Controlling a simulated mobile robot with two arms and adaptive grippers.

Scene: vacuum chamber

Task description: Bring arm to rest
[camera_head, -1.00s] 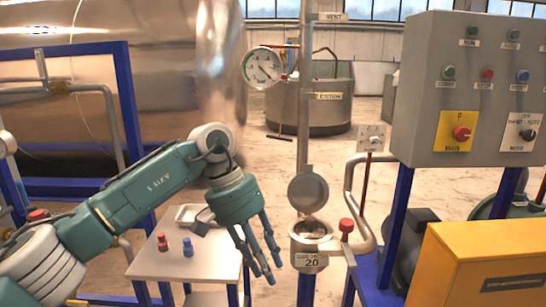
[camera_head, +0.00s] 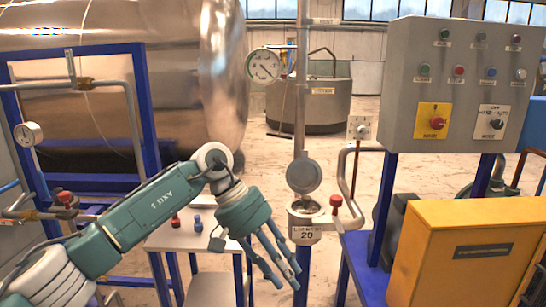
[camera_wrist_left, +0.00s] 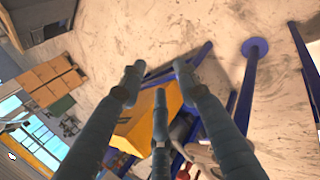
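My left arm comes in from the left in the head view, over the small table. My left gripper (camera_head: 279,262) hangs at its end with the fingers pointing down and to the right. The fingers are spread and nothing is between them. In the left wrist view the open fingers of the left gripper (camera_wrist_left: 160,90) stand apart with floor and a yellow box behind them. The gripper is in front of the small table's right side, left of and below the cup with the raised round lid. My right gripper is not in view.
The small table (camera_head: 160,243) holds a red piece (camera_head: 176,221) and a blue piece (camera_head: 197,222). The lidded cup (camera_head: 305,222) stands on a post right of the gripper. A grey control panel (camera_head: 400,130) and a yellow box (camera_head: 480,235) stand at the right. A steel tank fills the upper left.

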